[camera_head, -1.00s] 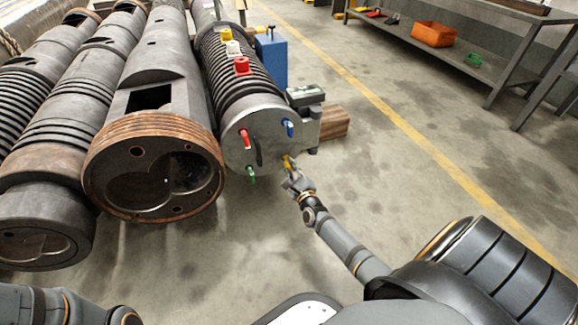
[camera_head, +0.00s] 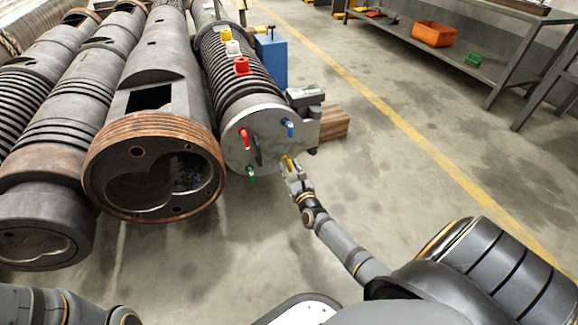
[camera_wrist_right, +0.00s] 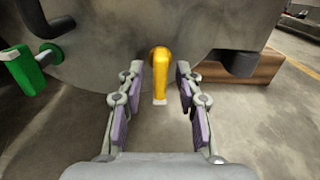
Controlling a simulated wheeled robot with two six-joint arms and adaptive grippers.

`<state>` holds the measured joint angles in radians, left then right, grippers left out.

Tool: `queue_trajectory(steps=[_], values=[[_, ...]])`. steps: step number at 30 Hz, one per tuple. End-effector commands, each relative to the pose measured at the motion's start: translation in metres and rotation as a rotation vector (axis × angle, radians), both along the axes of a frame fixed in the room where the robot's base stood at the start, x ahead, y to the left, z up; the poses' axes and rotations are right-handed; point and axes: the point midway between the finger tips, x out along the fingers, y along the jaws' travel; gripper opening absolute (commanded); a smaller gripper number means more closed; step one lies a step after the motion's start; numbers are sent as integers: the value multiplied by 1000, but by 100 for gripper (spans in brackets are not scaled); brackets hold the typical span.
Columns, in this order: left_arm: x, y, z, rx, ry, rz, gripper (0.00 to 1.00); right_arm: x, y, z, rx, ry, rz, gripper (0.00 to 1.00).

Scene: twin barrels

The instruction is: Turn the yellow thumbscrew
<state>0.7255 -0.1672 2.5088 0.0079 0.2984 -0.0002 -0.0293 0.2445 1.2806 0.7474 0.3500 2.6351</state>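The yellow thumbscrew (camera_head: 287,162) sits low on the grey round end plate (camera_head: 262,142) of the ribbed barrel. In the right wrist view the yellow thumbscrew (camera_wrist_right: 160,72) hangs with its handle pointing down, its end pale. My right gripper (camera_head: 293,172) is at the thumbscrew in the head view. In the right wrist view my right gripper (camera_wrist_right: 160,95) is open, with one purple-padded finger on each side of the handle and a gap on both sides. My left gripper is out of view; only part of my left arm shows at the lower left.
Red (camera_head: 244,139), blue (camera_head: 289,127) and green (camera_head: 251,174) handles stick out of the same plate. The green handle is left of my fingers in the wrist view. Large barrels lie at left. A wooden block (camera_head: 335,121) lies right of the plate.

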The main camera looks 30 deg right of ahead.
Motion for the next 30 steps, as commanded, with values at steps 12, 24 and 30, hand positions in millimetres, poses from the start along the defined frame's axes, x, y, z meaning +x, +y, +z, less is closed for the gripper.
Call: queue_trajectory(steps=[12, 24, 30], values=[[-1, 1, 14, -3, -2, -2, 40, -48, 12, 0, 1, 3, 0, 35], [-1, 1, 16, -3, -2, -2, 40, -66, 16, 0, 0, 0, 0, 35], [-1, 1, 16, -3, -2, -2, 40, -66, 16, 0, 0, 1, 0, 35]])
